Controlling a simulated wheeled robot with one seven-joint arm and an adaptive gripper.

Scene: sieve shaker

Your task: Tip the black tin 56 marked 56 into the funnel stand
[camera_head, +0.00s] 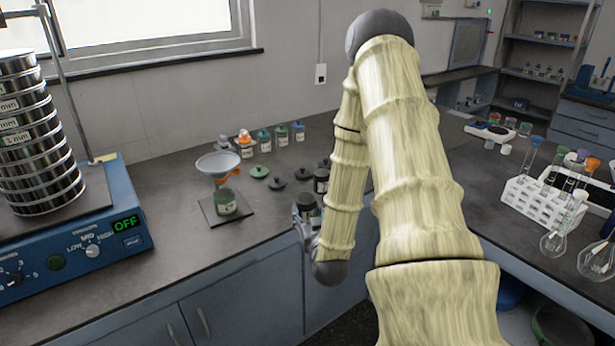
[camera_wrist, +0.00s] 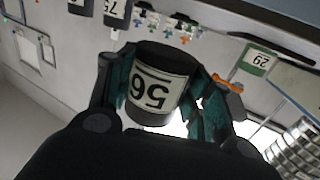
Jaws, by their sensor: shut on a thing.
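The black tin 56 (camera_wrist: 158,88) is between my gripper's fingers (camera_wrist: 160,95) in the wrist view, its white label upside down in the picture. My gripper is shut on it. In the head view my gripper (camera_head: 305,214) is low at the counter's front edge, partly hidden by my arm, with the dark tin (camera_head: 308,203) in it. The funnel stand is left of the gripper: a pale funnel (camera_head: 218,163) above a green-and-white labelled jar (camera_head: 226,203) on a dark base plate (camera_head: 208,212). The tin is apart from the funnel.
Black and green lids (camera_head: 277,184) lie on the counter behind the gripper, near another dark tin (camera_head: 321,180). Small colour-capped bottles (camera_head: 264,140) stand along the wall. The blue sieve shaker (camera_head: 120,238) is at left, a white tube rack (camera_head: 540,203) at right.

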